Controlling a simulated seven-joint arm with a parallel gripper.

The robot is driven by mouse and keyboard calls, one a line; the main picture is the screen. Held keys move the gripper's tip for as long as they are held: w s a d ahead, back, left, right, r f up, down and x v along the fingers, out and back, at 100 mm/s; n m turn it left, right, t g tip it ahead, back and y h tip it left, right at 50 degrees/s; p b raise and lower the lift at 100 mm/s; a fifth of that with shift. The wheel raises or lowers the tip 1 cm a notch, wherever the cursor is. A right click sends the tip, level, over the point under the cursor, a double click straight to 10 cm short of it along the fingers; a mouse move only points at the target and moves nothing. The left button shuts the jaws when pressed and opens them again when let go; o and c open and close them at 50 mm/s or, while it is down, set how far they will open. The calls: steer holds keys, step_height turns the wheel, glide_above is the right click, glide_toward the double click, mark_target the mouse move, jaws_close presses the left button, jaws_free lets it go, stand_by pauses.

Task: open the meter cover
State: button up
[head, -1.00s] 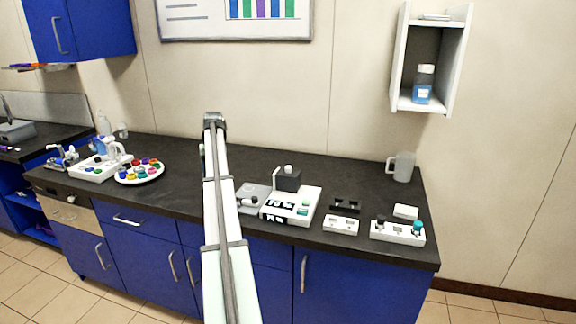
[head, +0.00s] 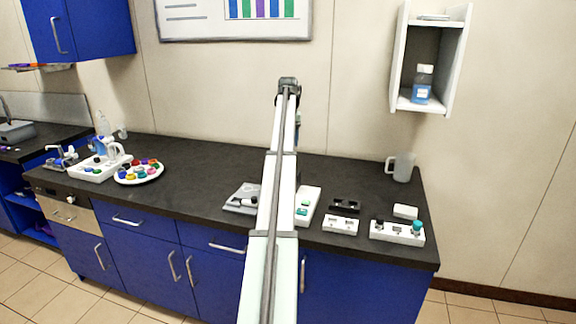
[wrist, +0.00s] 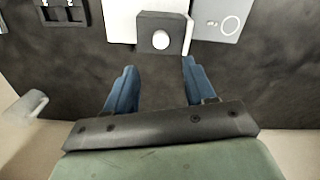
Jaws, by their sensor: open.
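A dark box with a round white knob (wrist: 160,39), which looks like the meter cover, stands at the top middle of the wrist view. It sits at the edge of a white meter unit (wrist: 120,20). In the head view my arm hides the box, and only the right part of the white unit (head: 308,205) shows. My gripper (wrist: 158,68) is open, with two blue fingers apart and nothing between them. The box lies beyond the fingertips, roughly in line with the gap, and does not appear to touch them.
A grey plate with a white ring (wrist: 222,18) lies beside the box. A round tray of coloured caps (head: 125,179) is left. The back counter is mostly clear.

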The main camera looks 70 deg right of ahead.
step_height(320, 180, down, 11)
steer(key=shift+r, duration=0.15)
stand_by(0.4)
jaws_close()
stand_by(0.4)
